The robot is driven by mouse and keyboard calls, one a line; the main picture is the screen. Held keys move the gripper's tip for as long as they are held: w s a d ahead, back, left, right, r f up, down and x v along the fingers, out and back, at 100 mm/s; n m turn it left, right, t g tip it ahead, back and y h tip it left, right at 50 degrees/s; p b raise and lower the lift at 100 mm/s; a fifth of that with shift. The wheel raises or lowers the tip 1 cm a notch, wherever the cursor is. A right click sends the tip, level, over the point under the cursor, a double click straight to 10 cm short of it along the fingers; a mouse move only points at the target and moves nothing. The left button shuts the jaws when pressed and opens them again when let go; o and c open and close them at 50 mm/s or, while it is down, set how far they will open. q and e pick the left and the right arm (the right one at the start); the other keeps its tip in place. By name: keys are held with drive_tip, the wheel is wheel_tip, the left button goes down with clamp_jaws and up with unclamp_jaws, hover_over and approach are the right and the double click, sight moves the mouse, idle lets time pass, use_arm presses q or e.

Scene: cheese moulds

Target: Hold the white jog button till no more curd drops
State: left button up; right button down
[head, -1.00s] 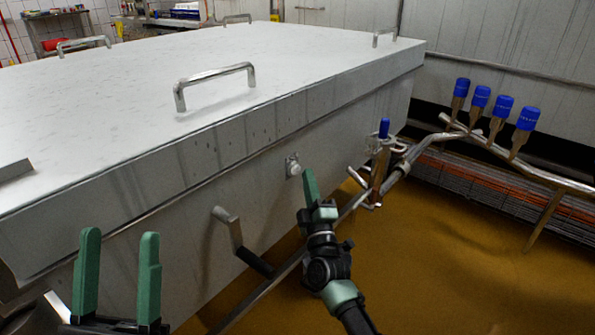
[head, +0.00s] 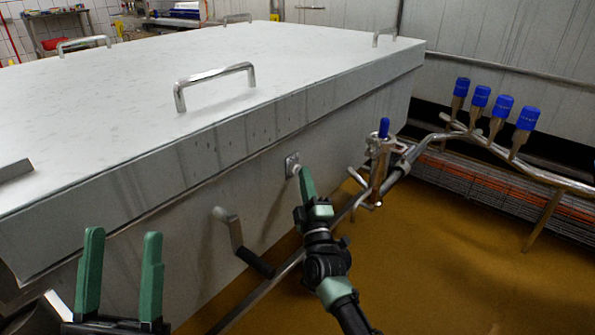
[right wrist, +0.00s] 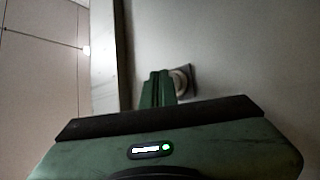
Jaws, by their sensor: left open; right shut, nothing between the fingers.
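The white jog button (head: 291,168) sits on a small square metal plate on the side of the large steel vat (head: 200,240). It also shows in the right wrist view (right wrist: 182,82), partly hidden by my fingers. My right gripper (head: 306,182) is shut with nothing between its fingers. Its fingertips are at the button, overlapping its edge in the head view; whether they press it I cannot tell. The right wrist view shows the closed green fingers (right wrist: 158,88) beside the button. My left gripper (head: 121,275) is open and empty in front of the vat at the lower left. No curd is visible.
A crank handle (head: 237,243) sticks out of the vat side left of my right gripper. A pipe with a blue-handled valve (head: 384,128) stands to the right. Several blue-capped valves (head: 502,106) line the wall pipe. The yellow-brown floor (head: 440,260) is open at right.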

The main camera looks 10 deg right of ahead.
use_arm(q)
drive_tip(key=shift+s+r, duration=0.15)
drive_tip(key=shift+s, duration=0.1)
use_arm(e)
drive_tip(key=shift+w+a, duration=0.25)
drive_tip(key=shift+w, duration=0.05)
use_arm(q)
drive_tip(key=shift+w, duration=0.1)
idle(3.8)
drive_tip(key=w+f+g+y+p, duration=0.1)
drive_tip(key=w+f+g, duration=0.2)
drive_tip(key=w+f, duration=0.1)
drive_tip(key=shift+w+d+f+g+y, duration=0.2)
drive_tip(key=shift+d+f+g+y, duration=0.15)
drive_tip(key=shift+f, duration=0.35)
use_arm(e)
drive_tip(key=shift+s+d, duration=0.55)
drive_tip(key=shift+s, duration=0.2)
use_arm(q)
drive_tip(key=shift+a+p, duration=0.1)
drive_tip(key=shift+p, duration=0.2)
